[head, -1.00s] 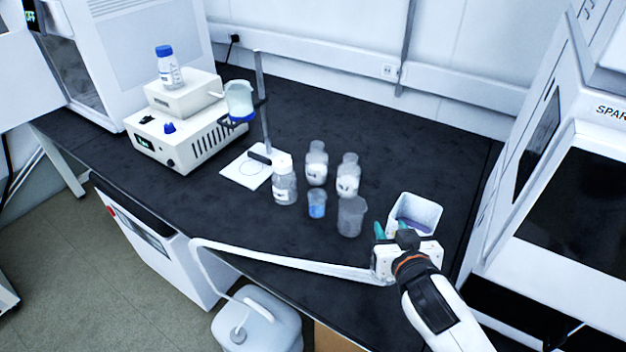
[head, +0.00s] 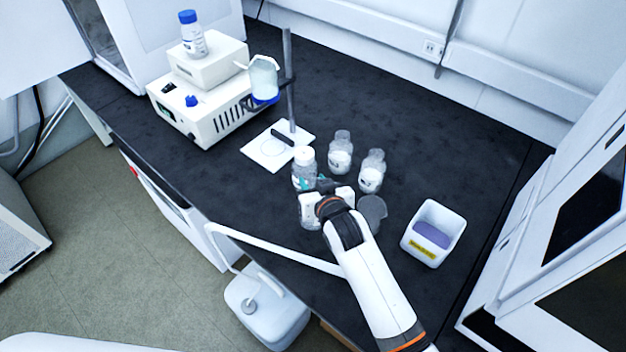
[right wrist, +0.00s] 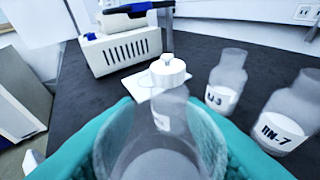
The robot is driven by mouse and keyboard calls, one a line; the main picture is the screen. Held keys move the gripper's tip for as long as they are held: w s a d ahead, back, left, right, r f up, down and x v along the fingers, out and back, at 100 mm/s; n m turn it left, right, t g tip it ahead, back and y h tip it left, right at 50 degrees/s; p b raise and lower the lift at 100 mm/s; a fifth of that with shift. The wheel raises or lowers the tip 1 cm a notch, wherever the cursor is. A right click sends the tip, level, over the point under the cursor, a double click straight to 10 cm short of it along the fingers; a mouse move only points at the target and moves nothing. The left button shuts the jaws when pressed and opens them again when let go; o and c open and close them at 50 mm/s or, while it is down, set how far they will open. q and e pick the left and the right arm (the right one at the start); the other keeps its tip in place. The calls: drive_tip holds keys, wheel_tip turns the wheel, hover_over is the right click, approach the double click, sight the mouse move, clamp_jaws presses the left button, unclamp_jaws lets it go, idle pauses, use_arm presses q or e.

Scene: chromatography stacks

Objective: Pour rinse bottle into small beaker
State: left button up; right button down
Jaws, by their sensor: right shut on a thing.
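My right gripper (head: 318,185) is shut on the small beaker, on the dark bench. In the right wrist view the clear beaker (right wrist: 160,155) sits between the teal fingers. A clear bottle with a white cap (head: 304,160) stands upright just beyond it, and its cap shows in the right wrist view (right wrist: 168,72). Two uncapped clear bottles with white labels (head: 341,153) (head: 372,172) stand to the right. I cannot tell which bottle is the rinse bottle. My left gripper is not in view.
A larger clear beaker (head: 374,212) stands close to the right of my gripper. A white bin (head: 434,236) stands farther right. The back middle of the bench is clear.

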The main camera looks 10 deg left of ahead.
drive_tip(key=shift+w+d+r+m+g, duration=0.2)
drive_tip(key=shift+w+r+m+g, duration=0.1)
drive_tip(key=shift+w+r, duration=0.05)
drive_tip(key=shift+w+d+f, duration=0.15)
drive_tip(key=shift+w+f, duration=0.05)
drive_tip(key=shift+w, duration=0.05)
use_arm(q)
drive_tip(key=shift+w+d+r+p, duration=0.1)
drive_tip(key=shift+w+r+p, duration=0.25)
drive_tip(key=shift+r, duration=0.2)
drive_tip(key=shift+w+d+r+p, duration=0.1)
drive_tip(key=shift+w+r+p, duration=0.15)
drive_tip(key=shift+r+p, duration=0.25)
use_arm(e)
drive_tip(key=shift+w+d+f+m+g+y, duration=0.2)
drive_tip(key=shift+w+d+m+g+y, duration=0.25)
drive_tip(key=shift+w+m+g, duration=0.35)
drive_tip(key=shift+s, duration=0.2)
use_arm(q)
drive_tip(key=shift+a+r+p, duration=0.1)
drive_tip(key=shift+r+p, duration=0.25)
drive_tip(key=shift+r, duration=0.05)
use_arm(e)
drive_tip(key=shift+w+d+f+g, duration=0.15)
drive_tip(key=shift+w+g, duration=0.05)
drive_tip(key=shift+g, duration=0.3)
